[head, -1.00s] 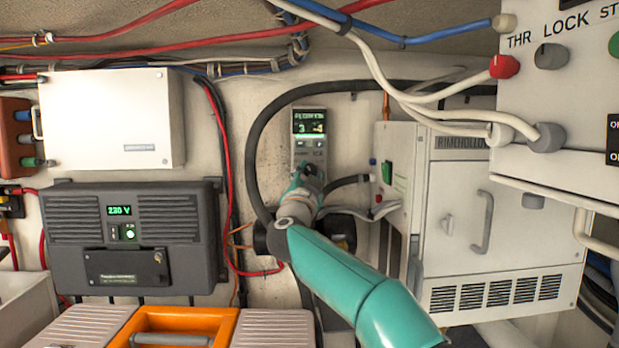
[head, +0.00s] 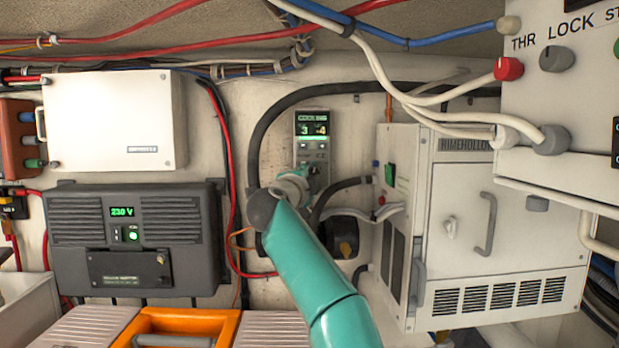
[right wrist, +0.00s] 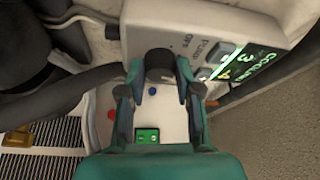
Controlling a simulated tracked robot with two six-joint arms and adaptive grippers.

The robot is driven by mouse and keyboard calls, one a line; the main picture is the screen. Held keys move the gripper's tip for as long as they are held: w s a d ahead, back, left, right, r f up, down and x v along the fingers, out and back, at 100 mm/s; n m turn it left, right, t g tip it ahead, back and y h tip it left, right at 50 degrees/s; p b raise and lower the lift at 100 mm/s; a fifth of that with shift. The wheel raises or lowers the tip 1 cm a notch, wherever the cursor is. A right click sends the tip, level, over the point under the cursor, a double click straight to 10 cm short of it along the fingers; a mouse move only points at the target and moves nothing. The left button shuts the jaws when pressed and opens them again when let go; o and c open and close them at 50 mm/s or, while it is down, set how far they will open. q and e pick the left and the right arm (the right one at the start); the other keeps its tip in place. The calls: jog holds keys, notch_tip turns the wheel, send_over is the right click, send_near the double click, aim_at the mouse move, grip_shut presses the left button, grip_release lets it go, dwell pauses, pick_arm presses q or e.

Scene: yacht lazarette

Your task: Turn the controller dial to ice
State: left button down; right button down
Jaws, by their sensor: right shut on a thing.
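The controller (head: 311,126) is a narrow pale panel on the back wall with a lit green display; in the right wrist view its display (right wrist: 243,65) reads "COOLING" with a 3 and a 4. Its dial (right wrist: 159,63) is a dark round knob at the panel's lower end, with small lettering beside it, including "OFF". My right gripper (right wrist: 159,82) is shut on the dial, one finger on each side. In the head view the right gripper (head: 311,177) is at the panel's bottom, partly hidden by my wrist. The dial's pointer cannot be made out. My left gripper is not in view.
A white louvred unit (head: 520,235) stands right of the controller. A dark inverter box (head: 135,240) is at left, below a white box (head: 112,120). A thick black hose (head: 262,130) arches around the controller. An orange toolbox (head: 180,322) is at bottom left.

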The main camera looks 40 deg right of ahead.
jog(key=shift+f, duration=0.3)
jog(key=c, duration=1.1)
grip_release()
jog(key=o, duration=0.3)
jog(key=shift+r, duration=0.15)
jog(key=shift+s+a+r, duration=0.1)
jog(key=v, duration=1.1)
jog(key=shift+s+a, duration=0.15)
jog(key=shift+a, duration=0.15)
